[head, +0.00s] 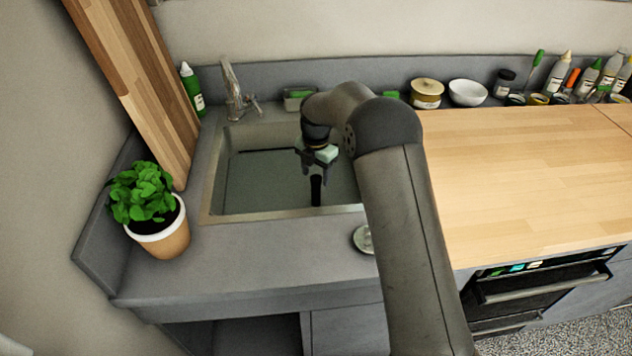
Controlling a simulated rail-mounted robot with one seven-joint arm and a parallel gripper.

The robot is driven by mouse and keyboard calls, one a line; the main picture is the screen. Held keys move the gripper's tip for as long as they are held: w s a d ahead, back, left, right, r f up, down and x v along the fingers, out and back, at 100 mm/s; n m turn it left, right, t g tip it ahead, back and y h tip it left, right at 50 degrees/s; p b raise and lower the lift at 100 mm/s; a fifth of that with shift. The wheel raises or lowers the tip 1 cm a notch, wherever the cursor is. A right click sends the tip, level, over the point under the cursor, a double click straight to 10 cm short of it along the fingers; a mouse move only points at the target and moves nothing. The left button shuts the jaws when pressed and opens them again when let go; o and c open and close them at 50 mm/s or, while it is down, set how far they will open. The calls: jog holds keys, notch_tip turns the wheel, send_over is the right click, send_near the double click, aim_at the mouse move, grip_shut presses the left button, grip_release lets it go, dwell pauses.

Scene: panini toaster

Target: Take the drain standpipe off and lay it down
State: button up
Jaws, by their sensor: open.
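The sink (212,180) is set in the grey counter and looks filled with water. A dark upright pipe, which looks like the drain standpipe (316,190), stands in the sink right of its middle. My gripper (317,172) is over the sink, pointing down, just above the visible part of the pipe. Its jaws are open. I cannot tell whether the fingers are around the pipe's top or only above it. The lower end of the pipe and the drain are not clear. My arm hides the right side of the sink.
A tap (235,95) and a green bottle (192,90) stand behind the sink. A potted plant (150,210) is at the left. A small round shiny item (363,239) lies by my arm. The front counter (260,260) and wooden worktop (520,170) have free room.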

aim_at(316, 178)
jog(key=shift+f+p, duration=0.3)
jog(key=shift+f, duration=2.1)
jog(key=c, duration=1.2)
jog(key=shift+r, duration=0.1)
jog(key=shift+r, duration=0.2)
jog(key=shift+r+p, duration=0.5)
jog(key=shift+r, duration=0.65)
jog(key=shift+r, duration=0.1)
jog(key=shift+r, duration=0.3)
